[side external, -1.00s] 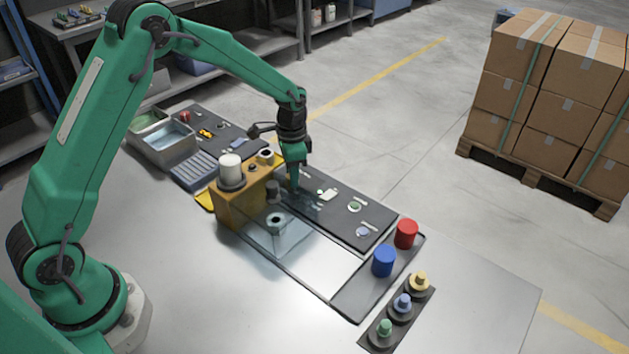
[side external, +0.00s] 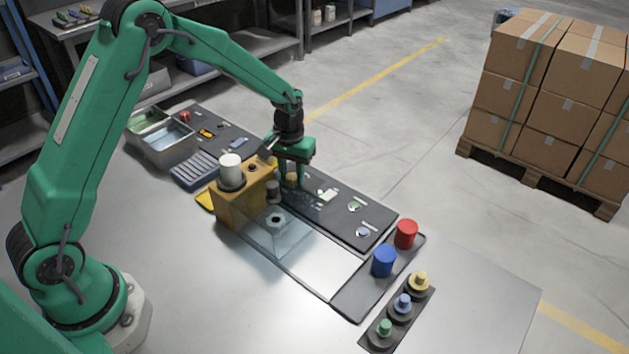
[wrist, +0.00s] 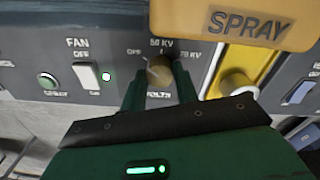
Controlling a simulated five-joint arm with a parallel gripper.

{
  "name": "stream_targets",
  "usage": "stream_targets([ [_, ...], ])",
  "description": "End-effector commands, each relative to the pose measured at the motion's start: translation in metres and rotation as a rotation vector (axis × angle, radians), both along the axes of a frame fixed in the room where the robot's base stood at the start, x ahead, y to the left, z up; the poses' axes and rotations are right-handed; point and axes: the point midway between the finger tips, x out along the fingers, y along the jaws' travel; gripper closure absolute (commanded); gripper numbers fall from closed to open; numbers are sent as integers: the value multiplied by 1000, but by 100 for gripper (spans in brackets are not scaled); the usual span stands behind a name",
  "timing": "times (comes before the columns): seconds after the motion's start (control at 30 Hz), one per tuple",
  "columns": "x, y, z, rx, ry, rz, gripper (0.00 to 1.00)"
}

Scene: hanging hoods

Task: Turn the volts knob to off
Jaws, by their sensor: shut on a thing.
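The volts knob (wrist: 160,72) is a round brass-coloured knob on a dark panel in the wrist view, with OFF at its upper left, 50 KV above and 70 KV at its right. My gripper (wrist: 160,88) has one green finger on each side of it and is shut on it. The fingers and the gripper body hide part of the knob and the VOLTS label. I cannot tell which mark the knob points to. In the side view my gripper (side external: 292,176) points down at the dark panel (side external: 345,215).
A yellow SPRAY plate (wrist: 225,25) stands close at the upper right, above another brass knob (wrist: 238,84). A white FAN switch (wrist: 87,75) and a lit green light are at left. A yellow block (side external: 238,205) with a white cylinder (side external: 230,167) stands beside the gripper.

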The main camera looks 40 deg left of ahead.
Motion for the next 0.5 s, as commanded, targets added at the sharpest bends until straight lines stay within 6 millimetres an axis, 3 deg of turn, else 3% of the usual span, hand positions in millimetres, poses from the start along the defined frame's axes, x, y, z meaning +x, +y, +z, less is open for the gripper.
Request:
stream_targets([
  [0.5,0,4,-1,-4,-8,173,93],
])
